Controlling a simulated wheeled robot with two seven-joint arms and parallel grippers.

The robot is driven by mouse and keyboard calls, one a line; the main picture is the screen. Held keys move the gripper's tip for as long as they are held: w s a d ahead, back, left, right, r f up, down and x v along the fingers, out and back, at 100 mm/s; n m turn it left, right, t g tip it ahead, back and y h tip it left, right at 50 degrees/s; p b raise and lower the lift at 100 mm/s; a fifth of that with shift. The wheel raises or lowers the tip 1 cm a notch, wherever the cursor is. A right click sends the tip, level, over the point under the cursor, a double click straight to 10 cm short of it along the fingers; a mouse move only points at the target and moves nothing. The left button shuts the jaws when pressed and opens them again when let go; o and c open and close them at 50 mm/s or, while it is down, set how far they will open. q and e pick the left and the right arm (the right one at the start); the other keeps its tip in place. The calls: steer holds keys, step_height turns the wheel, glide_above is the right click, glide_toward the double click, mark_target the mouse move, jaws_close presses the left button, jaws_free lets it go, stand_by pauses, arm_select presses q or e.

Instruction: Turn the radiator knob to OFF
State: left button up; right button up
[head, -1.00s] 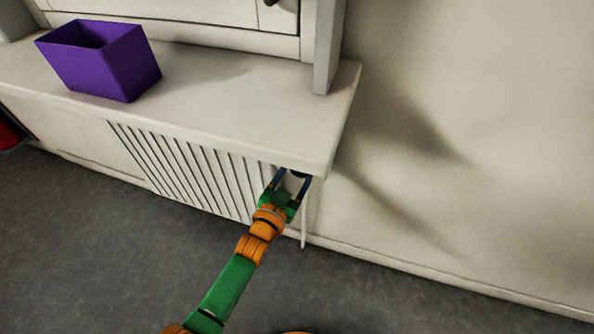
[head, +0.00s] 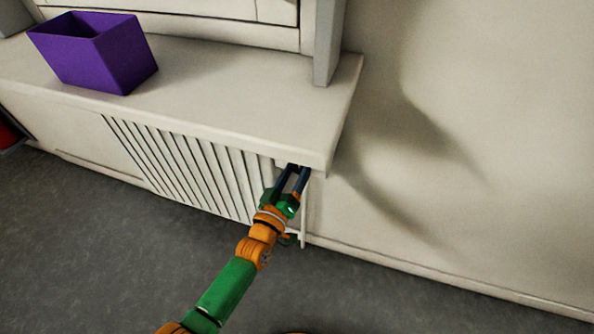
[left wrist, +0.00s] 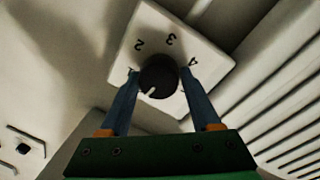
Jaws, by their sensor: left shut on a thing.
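The radiator knob (left wrist: 160,75) is a round black dial on a pale square plate (left wrist: 190,40). Numbers 1 to 4 are printed around it, and its white pointer mark faces the lower left of the left wrist view, beyond the 1. I see no OFF label. My left gripper (left wrist: 162,76) is shut on the knob, with one blue finger on each side. In the head view my left gripper (head: 298,170) reaches under the right end of the white ledge, and the knob cannot be made out there. My right gripper is not in view.
The white ledge (head: 230,85) overhangs the slatted radiator front (head: 180,160). A purple bin (head: 105,60) stands on the ledge at the left. A thin white pipe (head: 303,225) runs down beside my gripper. The grey floor (head: 90,260) is clear.

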arm_select(q)
steer(key=shift+n, duration=0.7)
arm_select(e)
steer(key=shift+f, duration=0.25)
arm_select(q)
steer(key=shift+n, duration=0.3)
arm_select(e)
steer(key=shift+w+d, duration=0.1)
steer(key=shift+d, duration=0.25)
arm_select(q)
steer(key=o, duration=1.4)
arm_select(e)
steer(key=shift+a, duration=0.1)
arm_select(q)
steer(key=p+v, duration=0.1)
steer(key=v, duration=0.6)
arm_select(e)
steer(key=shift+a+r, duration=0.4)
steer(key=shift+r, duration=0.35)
